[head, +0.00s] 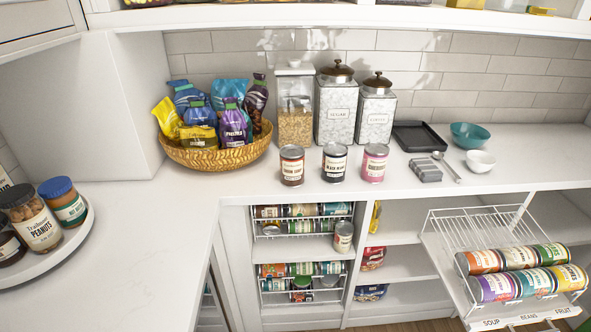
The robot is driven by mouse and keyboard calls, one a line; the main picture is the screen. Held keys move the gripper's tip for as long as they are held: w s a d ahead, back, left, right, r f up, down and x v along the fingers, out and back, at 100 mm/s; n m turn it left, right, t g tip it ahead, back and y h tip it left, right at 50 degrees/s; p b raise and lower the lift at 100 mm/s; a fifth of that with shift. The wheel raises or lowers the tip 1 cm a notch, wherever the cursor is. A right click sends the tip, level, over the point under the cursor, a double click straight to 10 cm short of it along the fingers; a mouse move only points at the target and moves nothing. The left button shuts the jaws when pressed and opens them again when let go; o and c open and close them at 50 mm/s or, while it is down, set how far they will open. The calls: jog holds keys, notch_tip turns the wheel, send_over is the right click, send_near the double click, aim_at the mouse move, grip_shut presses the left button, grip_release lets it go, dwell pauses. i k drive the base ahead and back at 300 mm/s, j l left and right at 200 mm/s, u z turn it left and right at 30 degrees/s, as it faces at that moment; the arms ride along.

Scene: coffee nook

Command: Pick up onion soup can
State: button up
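Three cans stand upright in a row near the front edge of the white counter. The left one is a dark red-brown can (292,165) with a cream label. The middle one is a black can (334,163) whose label seems to read black beans. The right one is a pink can (375,162). The print is too small to tell for sure which is the onion soup; the red-brown can may be it. My gripper is not in view.
A wicker basket of bags (216,159) stands left of the cans; canisters (337,110) stand behind. Right are a grey box (425,170), a spoon (447,168) and bowls (481,161). A wire rack (490,225) marked soup, beans, fruit juts out below, holding several cans.

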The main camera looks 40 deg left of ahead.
aim_at(292, 156)
jog(key=u, duration=1.7)
jog(key=z, duration=1.75)
jog(key=i+u, duration=0.2)
jog(key=u, duration=0.15)
jog(key=i+l+u, duration=0.15)
jog(key=u, duration=0.2)
jog(key=i+l+u, duration=0.15)
jog(key=u, duration=0.2)
